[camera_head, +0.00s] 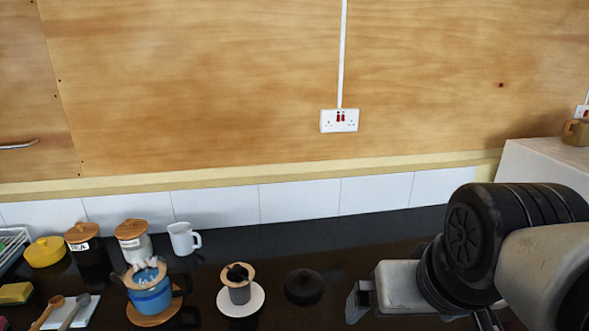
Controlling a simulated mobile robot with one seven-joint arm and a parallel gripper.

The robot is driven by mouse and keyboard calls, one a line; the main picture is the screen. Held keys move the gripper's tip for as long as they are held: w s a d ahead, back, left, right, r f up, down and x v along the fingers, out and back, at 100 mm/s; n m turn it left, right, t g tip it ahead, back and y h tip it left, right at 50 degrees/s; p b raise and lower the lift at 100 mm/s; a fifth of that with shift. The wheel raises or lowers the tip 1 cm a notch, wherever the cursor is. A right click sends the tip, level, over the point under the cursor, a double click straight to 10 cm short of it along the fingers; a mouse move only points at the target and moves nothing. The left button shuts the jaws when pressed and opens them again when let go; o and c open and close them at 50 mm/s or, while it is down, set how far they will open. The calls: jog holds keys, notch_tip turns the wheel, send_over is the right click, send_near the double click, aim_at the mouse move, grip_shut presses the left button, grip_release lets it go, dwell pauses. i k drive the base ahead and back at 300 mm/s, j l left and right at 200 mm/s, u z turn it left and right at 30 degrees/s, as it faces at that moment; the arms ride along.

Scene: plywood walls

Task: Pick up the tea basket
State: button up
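No thing here is plainly a tea basket. One candidate is a small grey cup (239,293) with a wooden rim and a black piece in its top, on a white saucer (254,306) at the lower middle. Another is a blue vessel (152,299) with a pale, knobbly top, on a round wooden board (160,320). My gripper (357,302) hangs at the lower right, well right of both and past a round black lid (304,287). Its fingers are partly hidden or cut off, so its opening is unclear. I see nothing held in it.
A dark jar labelled TEA (85,253), a white jar (135,248), a white mug (184,240) and a yellow pot (45,252) line the back left of the dark counter (350,245). A sponge (15,294) and spoons (73,313) lie front left. The tiled wall (300,200) bounds the back.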

aim_at(237, 277)
jog(key=k+j+u, duration=0.1)
jog(key=u, duration=1.3)
jog(key=z, duration=0.6)
jog(key=i+j+z, duration=0.1)
jog(key=j+z, duration=0.3)
jog(key=j, duration=0.3)
jog(key=j+z, duration=0.4)
jog(key=j, duration=0.35)
